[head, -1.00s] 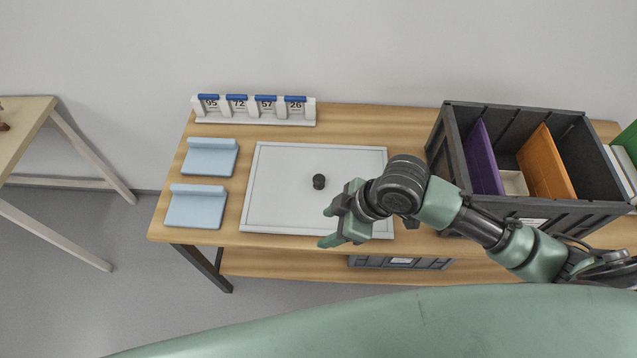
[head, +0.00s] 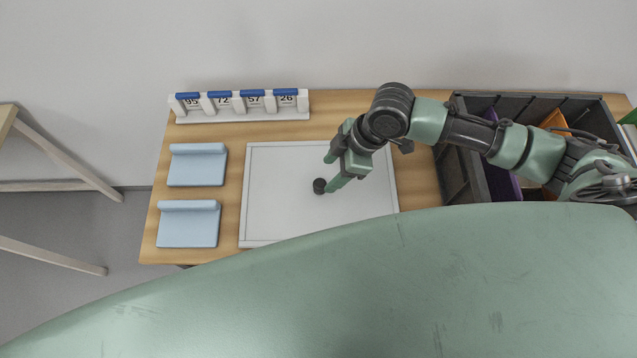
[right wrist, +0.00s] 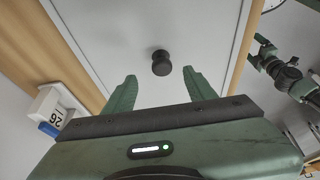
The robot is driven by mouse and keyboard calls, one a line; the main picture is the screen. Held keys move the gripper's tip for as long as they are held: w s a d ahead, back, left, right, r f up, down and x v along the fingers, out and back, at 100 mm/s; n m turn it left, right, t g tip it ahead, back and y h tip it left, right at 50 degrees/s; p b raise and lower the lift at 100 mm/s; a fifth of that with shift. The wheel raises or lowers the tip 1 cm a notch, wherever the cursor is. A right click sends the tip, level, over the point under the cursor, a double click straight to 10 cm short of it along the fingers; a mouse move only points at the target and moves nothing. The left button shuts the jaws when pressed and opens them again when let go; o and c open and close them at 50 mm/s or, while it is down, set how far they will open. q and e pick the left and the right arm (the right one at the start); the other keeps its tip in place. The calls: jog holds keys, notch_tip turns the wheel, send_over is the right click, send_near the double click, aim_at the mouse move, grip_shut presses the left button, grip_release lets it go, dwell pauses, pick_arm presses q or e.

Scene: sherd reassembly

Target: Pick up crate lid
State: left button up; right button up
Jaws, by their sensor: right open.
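The crate lid (head: 290,215) is a flat white-grey panel with a raised rim, lying on the wooden table. A black round knob (head: 319,186) stands on it near its middle. My right gripper (head: 329,173) is over the lid, beside and to the right of the knob in the head view. In the right wrist view, its two green fingers (right wrist: 158,88) are spread, and the knob (right wrist: 161,63) shows beyond the gap between their tips, apart from them. The gripper is empty.
A dark grey crate (head: 447,172) with purple and orange dividers stands at the right, partly hidden by my right arm. Two light blue pads (head: 189,229) lie left of the lid. A white holder with numbered cards (head: 243,116) stands at the back.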

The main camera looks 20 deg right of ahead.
aim_at(320, 183)
jog(key=x, duration=0.2)
jog(key=p+x, duration=0.1)
jog(key=shift+s+a+f, duration=0.15)
jog(key=shift+a+f, duration=0.15)
jog(key=shift+a, duration=0.1)
jog(key=shift+a+f, duration=0.2)
jog(key=shift+f, duration=0.5)
jog(key=c, duration=1.2)
pick_arm(q)
jog(key=shift+s+r, duration=0.15)
jog(key=shift+r, duration=0.45)
pick_arm(e)
grip_shut()
jog(key=shift+w+r, duration=0.1)
jog(key=shift+w, duration=0.15)
